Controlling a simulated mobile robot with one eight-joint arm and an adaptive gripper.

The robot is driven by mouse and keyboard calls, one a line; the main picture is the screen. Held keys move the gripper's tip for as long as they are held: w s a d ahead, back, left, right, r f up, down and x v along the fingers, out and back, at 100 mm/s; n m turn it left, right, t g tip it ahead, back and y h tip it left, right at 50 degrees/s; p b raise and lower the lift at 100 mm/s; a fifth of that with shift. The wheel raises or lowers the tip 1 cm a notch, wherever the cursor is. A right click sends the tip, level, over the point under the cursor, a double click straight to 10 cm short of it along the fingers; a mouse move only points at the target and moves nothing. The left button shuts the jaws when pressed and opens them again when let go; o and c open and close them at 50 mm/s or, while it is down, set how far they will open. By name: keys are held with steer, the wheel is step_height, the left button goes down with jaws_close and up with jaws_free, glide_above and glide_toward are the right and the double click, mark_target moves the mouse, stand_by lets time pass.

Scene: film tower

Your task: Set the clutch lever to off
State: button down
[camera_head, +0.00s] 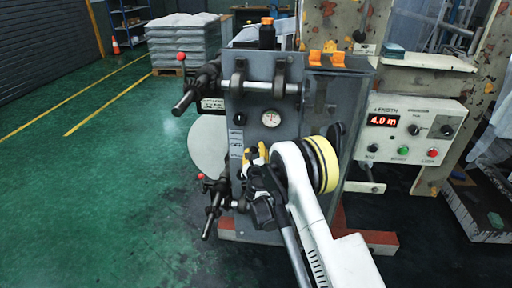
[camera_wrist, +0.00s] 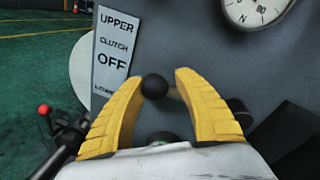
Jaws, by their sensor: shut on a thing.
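The clutch lever shows in the wrist view as a black ball knob (camera_wrist: 155,86) between my yellow fingertips. My gripper (camera_wrist: 152,82) is shut on the lever, with one finger on each side of the knob. The lever's shaft is mostly hidden. A white label plate (camera_wrist: 112,55) reads UPPER, CLUTCH, OFF, and a partly hidden lowest word; it stands left of the knob. In the head view my gripper (camera_head: 256,157) is at the grey machine's front panel (camera_head: 262,98), just right of the small label strip, and hides the lever.
A round dial gauge (camera_head: 271,118) sits above my gripper. Black shafts with red-knobbed levers (camera_head: 181,56) stick out on the machine's left side. A control box (camera_head: 413,127) reading 4.0 m is at the right. Green floor (camera_head: 100,165) is open at left.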

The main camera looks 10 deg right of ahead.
steer(key=shift+d+f+n, duration=0.2)
steer(key=shift+f+n, duration=0.1)
steer(key=shift+f, duration=0.15)
steer(key=c, duration=0.7)
jaws_free()
steer(key=shift+d, duration=0.1)
steer(key=shift+s, duration=0.1)
steer(key=s, duration=0.4)
steer(key=s+a, duration=0.1)
steer(key=s, duration=0.2)
steer(key=shift+s+r, duration=0.1)
steer(key=shift+r, duration=0.2)
